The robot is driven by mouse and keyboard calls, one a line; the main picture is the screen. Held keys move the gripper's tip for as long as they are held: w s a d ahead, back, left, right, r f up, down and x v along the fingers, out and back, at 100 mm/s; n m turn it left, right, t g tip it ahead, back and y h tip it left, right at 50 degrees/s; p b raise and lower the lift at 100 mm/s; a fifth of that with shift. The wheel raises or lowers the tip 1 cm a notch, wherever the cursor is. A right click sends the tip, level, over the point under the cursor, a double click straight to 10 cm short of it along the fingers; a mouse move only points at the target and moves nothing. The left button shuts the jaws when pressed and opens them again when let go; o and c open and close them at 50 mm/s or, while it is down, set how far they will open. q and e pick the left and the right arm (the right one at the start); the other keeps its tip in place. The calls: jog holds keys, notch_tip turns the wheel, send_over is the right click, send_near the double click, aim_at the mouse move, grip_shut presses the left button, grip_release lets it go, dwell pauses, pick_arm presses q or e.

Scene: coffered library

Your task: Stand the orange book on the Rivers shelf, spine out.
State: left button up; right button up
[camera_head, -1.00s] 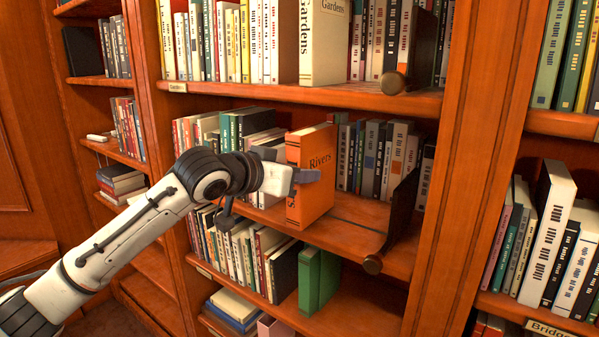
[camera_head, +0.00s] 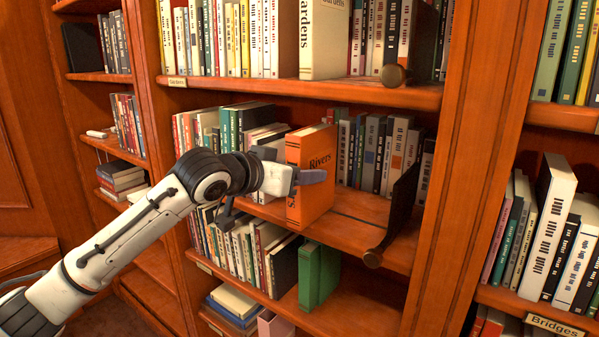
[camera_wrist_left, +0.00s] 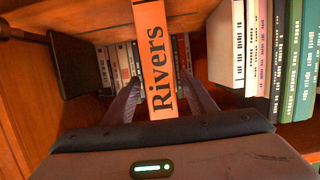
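The orange book (camera_head: 310,178) stands upright at the middle shelf (camera_head: 345,233), in a gap between books. Its spine, lettered "Rivers", faces outward and shows in the left wrist view (camera_wrist_left: 157,60). My left gripper (camera_head: 301,177) has its fingers on both sides of the spine and is shut on the book. The book's lower front is close to the shelf's front edge; I cannot tell whether its base touches the board. No label for this shelf is readable; my arm covers part of its edge. My right gripper is not in view.
Books stand left (camera_head: 240,128) and behind right (camera_head: 375,155) of the orange book. A dark bookend-like panel (camera_head: 402,208) stands at the right, with bare shelf before it. The shelf above (camera_head: 270,91) and a green book (camera_head: 319,275) below bound the space.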

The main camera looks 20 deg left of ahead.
pick_arm(q)
jog(key=b+v, duration=0.2)
jog(key=v, duration=0.8)
jog(key=s+d+f+g, duration=0.1)
jog(key=s+d+f, duration=0.15)
jog(key=f, duration=1.25)
jog(key=s+d+f+g, duration=0.1)
jog(key=s+d+f, duration=0.15)
jog(key=f, duration=1.25)
jog(key=s+a+f+n+g+y, duration=0.1)
jog(key=s+f+n+g+y, duration=0.1)
jog(key=s+f, duration=2.3)
jog(key=shift+s+a+g+y, duration=0.15)
jog(key=shift+s+g+y, duration=0.15)
jog(key=shift+g, duration=0.3)
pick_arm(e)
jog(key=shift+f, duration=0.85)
pick_arm(q)
jog(key=shift+w, duration=0.1)
jog(key=shift+c, duration=0.4)
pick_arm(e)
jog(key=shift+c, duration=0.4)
